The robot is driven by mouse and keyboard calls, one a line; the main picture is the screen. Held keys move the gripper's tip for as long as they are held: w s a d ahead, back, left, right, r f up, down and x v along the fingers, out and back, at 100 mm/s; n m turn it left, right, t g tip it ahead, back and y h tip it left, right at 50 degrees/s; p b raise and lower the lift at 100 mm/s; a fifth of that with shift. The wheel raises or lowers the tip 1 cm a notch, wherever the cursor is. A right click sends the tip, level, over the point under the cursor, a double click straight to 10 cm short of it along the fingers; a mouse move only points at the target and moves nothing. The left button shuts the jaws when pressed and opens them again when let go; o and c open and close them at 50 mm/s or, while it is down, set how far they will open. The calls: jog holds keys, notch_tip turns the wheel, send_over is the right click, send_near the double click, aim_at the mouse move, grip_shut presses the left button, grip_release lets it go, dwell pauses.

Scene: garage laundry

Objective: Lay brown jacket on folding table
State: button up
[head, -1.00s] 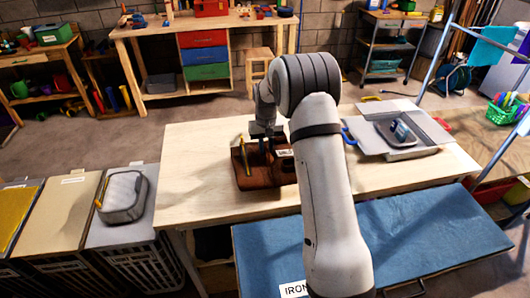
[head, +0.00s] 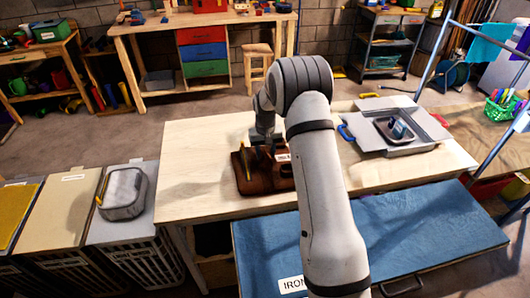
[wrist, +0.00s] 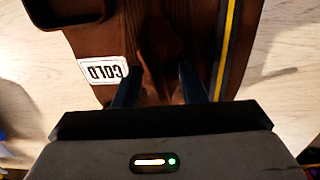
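The brown jacket (head: 245,182) lies bunched on the light wooden table (head: 195,150), left of its middle. It carries a yellow stripe and a white label reading COLD. The jacket (wrist: 180,20) fills the middle of the wrist view. My gripper (head: 262,150) is down at the jacket in the head view, its fingertips hard to make out there. In the wrist view my gripper (wrist: 157,80) has its two dark fingers apart, with a brown fold of the jacket between them. I see no finger pressed tight on the fold.
A grey tray (head: 362,143) with a smaller container stands on the table's right part. A blue-topped ironing surface (head: 410,235) lies in front. Laundry hampers (head: 110,232) with a grey basket (head: 123,193) stand at left. The table's left end is bare.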

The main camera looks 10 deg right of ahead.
aim_at(266, 155)
jog(key=shift+r, duration=0.6)
notch_tip(266, 155, up, 11)
jog(key=b, duration=0.2)
jog(key=s+r+t, duration=0.1)
jog(key=s+r, duration=0.7)
jog(key=s, duration=0.1)
jog(key=s+r, duration=0.1)
jog(key=s, duration=0.8)
jog(key=s+t, duration=0.1)
jog(key=s, duration=0.9)
jog(key=s+r+t, duration=0.1)
jog(key=s, duration=0.9)
jog(key=shift+a+r, duration=0.15)
jog(key=shift+r, duration=0.2)
jog(key=shift+f, duration=0.1)
jog(key=shift+c, duration=0.3)
